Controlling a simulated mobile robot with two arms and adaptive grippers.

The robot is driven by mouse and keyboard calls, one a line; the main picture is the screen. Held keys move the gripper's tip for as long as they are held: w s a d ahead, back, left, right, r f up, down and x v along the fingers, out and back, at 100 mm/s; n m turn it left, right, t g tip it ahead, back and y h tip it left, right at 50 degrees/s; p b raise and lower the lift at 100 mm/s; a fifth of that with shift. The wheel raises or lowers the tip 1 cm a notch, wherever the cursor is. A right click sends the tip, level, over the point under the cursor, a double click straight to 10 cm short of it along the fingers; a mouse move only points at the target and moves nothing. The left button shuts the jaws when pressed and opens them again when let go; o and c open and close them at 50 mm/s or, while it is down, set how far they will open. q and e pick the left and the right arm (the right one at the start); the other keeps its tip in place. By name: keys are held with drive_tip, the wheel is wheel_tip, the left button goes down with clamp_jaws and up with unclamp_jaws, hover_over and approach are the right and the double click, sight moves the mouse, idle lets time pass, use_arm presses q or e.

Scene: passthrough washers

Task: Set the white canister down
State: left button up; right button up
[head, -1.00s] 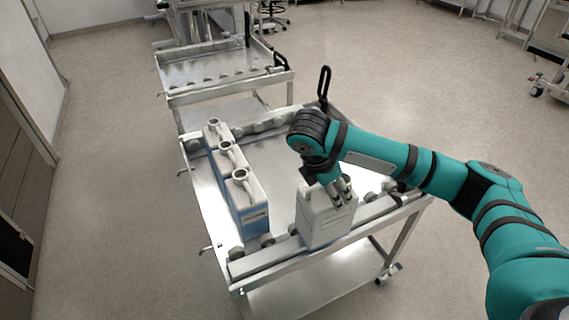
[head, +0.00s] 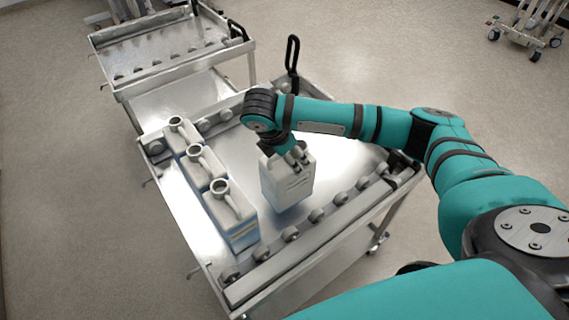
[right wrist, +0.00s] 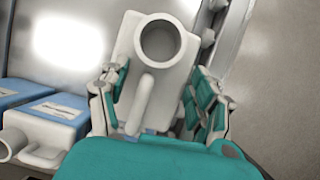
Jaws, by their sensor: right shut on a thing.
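The white canister (head: 287,183) is in my right gripper (head: 291,156), over the inner part of the metal cart (head: 322,250). It is roughly upright. I cannot tell whether its base touches the cart's surface. In the right wrist view the fingers of my right gripper (right wrist: 160,95) stand on both sides of the canister, whose open round mouth and handle (right wrist: 150,75) face the camera. My left gripper is not in view.
Several canisters with white tops and blue lower parts (head: 232,212) stand in a row at the cart's left side. Rollers (head: 290,234) line its near edge. A second metal cart (head: 165,63) stands behind. Bare surface lies right of the held canister.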

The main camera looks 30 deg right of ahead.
drive_tip(key=shift+f+p, duration=0.3)
drive_tip(key=shift+f, duration=2.25)
drive_tip(key=o, duration=1.7)
drive_tip(key=b+v, duration=0.1)
drive_tip(key=v, duration=1)
drive_tip(key=shift+r, duration=0.2)
drive_tip(key=shift+s+a+r, duration=0.1)
drive_tip(key=shift+a+r, duration=0.1)
drive_tip(key=shift+r, duration=0.15)
